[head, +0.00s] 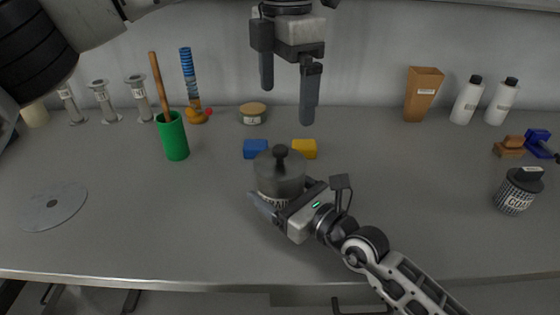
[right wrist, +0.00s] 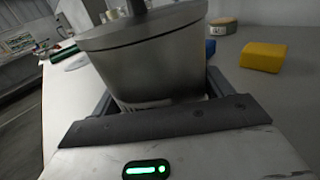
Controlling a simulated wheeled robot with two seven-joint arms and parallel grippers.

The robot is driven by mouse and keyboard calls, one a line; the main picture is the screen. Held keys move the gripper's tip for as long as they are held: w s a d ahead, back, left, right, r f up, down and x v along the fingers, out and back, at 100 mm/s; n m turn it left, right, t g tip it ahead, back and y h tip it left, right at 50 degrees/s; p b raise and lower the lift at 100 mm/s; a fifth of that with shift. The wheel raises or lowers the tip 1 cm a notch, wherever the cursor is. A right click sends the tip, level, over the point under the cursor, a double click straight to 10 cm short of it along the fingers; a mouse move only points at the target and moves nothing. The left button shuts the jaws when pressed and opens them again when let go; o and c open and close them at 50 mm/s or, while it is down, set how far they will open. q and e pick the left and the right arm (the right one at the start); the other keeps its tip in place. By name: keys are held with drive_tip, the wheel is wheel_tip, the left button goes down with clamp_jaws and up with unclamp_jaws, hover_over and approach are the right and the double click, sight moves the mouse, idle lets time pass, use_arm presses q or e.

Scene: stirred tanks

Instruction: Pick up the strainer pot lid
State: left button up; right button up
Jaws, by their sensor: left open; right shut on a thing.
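The strainer pot (head: 270,195) stands on the bench near the middle, with a patterned lower wall partly hidden by my right gripper. Its dark grey lid (head: 279,168) sits on top, with a black knob at the centre. My right gripper (head: 284,198) is shut on the pot from the front right. In the right wrist view the grey pot (right wrist: 155,70) fills the space between the fingers, and the lid's knob is cut off at the top. My left gripper (head: 288,101) is open and empty, pointing down above and behind the lid, apart from it.
A blue block (head: 255,149) and a yellow block (head: 305,149) lie just behind the pot. A green cup (head: 174,138) with a wooden stick stands left. A patterned canister (head: 517,193) stands right. A grey disc (head: 52,206) lies far left. The front bench is mostly clear.

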sight(281, 148)
use_arm(q)
wheel_tip(281, 148, down, 6)
drive_tip(key=n, duration=0.3)
drive_tip(key=shift+a+f, duration=0.15)
drive_tip(key=shift+f, duration=1.2)
drive_tip(key=shift+a+f, duration=0.15)
drive_tip(key=shift+f, duration=1.2)
drive_tip(key=c, duration=0.9)
